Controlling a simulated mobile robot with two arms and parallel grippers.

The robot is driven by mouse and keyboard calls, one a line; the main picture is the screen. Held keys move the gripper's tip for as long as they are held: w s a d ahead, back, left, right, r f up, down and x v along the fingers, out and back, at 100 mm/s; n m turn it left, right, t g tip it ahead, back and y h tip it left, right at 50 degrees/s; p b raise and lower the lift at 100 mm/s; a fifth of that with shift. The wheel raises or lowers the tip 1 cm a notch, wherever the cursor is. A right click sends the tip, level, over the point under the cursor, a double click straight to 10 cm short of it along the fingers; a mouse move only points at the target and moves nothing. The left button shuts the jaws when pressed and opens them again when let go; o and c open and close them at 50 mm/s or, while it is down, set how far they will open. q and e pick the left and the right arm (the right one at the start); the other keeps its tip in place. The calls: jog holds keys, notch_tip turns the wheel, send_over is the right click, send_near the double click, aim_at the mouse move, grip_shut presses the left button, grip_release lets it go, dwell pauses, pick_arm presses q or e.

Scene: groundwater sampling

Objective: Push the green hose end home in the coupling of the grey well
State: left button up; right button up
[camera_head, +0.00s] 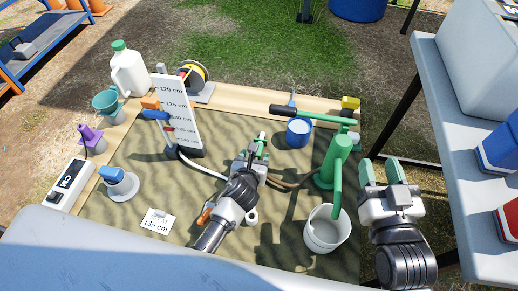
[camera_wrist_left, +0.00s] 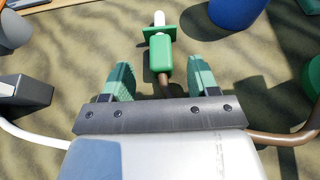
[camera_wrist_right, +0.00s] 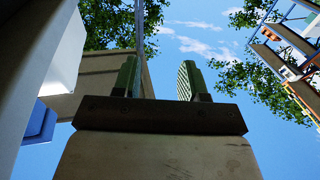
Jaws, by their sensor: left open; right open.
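The green hose end (camera_wrist_left: 160,56), a green block with a flange and a white tip, lies on the mat ahead of my left gripper. It also shows in the head view (camera_head: 262,147). My left gripper (camera_wrist_left: 160,80) is open, its fingers either side of the hose end's near part, apparently not touching it. The brown hose (camera_wrist_left: 285,138) runs from it under the gripper and out to the right. My right gripper (camera_head: 381,172) is open and empty, right of the mat.
A green pump (camera_head: 327,168) with a black handle and a white bucket (camera_head: 326,231) stand on the right. A blue container (camera_head: 299,133) stands behind. The gauge board (camera_head: 179,115) and a blue-topped fitting (camera_head: 118,184) are left.

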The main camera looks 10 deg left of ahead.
pick_arm(q)
jog(key=shift+w+f, duration=0.2)
jog(key=shift+w, duration=0.3)
jog(key=b+x, duration=0.2)
jog(key=x, duration=0.2)
jog(key=shift+r+b, duration=0.1)
jog(key=shift+b, duration=0.2)
jog(key=shift+w, duration=0.25)
pick_arm(e)
jog(key=s+r+t+y, duration=0.2)
jog(key=s+r+t, duration=0.1)
jog(key=r+t, duration=0.4)
jog(key=shift+a+r+t, duration=0.3)
pick_arm(q)
jog(key=shift+c, duration=0.2)
jog(key=c, duration=1)
jog(key=shift+o, duration=0.2)
jog(key=shift+r, duration=0.1)
